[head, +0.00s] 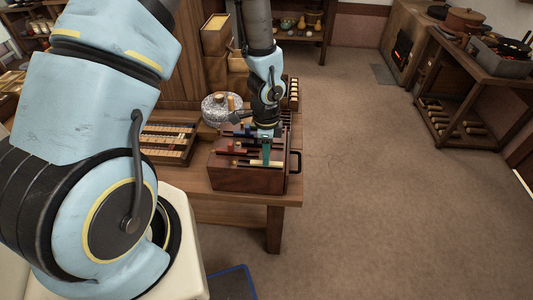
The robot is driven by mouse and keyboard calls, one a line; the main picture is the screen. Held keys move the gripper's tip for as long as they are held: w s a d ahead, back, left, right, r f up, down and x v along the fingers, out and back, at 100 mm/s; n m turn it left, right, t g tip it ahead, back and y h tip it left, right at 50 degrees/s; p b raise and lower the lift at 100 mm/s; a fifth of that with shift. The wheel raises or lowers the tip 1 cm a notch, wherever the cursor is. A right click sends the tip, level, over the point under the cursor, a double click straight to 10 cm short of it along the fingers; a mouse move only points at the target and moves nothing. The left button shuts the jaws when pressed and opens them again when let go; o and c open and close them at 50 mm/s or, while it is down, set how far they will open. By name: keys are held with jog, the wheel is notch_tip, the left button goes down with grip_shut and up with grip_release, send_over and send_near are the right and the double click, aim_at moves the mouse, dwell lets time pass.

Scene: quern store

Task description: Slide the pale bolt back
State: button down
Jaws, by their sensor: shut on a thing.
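The wooden box (245,180) sits at the front right of the table, with several coloured bolts lying across its top. The pale bolt (248,163) is a thin light rod near the box's front edge. My gripper (266,160) points down from above at the box's right half, its fingertips at the pale bolt. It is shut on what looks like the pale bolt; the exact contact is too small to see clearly. A dark red bolt (238,151) lies behind the pale one, to the left of my gripper.
A round grey quern stone (218,108) and a slotted tray (166,143) stand on the table behind and left of the box. A dark handle (295,161) sticks out at the box's right side. The floor (380,220) to the right is clear.

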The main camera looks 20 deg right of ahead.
aim_at(252, 161)
jog(key=shift+a, duration=0.1)
dwell(0.7)
jog(key=shift+w+a, duration=0.3)
jog(key=shift+a, duration=0.35)
jog(key=shift+w+a, duration=0.35)
jog(key=shift+a, duration=0.3)
jog(key=shift+w+a, duration=0.3)
jog(key=shift+a, duration=0.35)
jog(key=c, duration=0.7)
grip_release()
notch_tip(252, 161, up, 11)
jog(key=shift+f, duration=0.1)
